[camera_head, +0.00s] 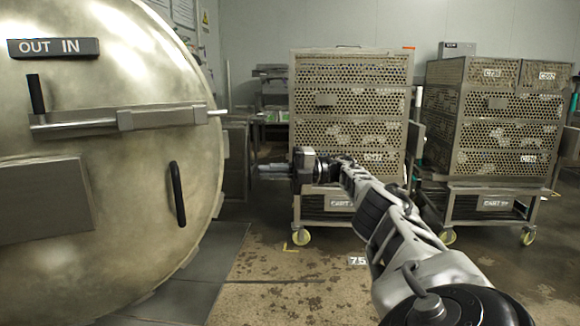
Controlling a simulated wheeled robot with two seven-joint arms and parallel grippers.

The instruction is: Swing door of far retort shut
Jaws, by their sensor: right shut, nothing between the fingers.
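The retort door (120,230) is a large round metal disc filling the left of the head view. It carries an "OUT IN" plate (54,47), a latch bar (125,118) with a black lever, and a black curved handle (177,194). My right gripper (262,171) is shut and empty. It points left, a little to the right of the door's edge in the picture, with a visible gap. Whether the door stands ajar cannot be told, as its hinge and the retort's opening are hidden. My left gripper is not in view.
Two perforated wheeled carts, a middle one (350,100) and a right one (505,135), stand beyond my right arm. Grey shelving (272,95) is behind at the back wall. The stained floor (290,275) between the door and the carts is clear.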

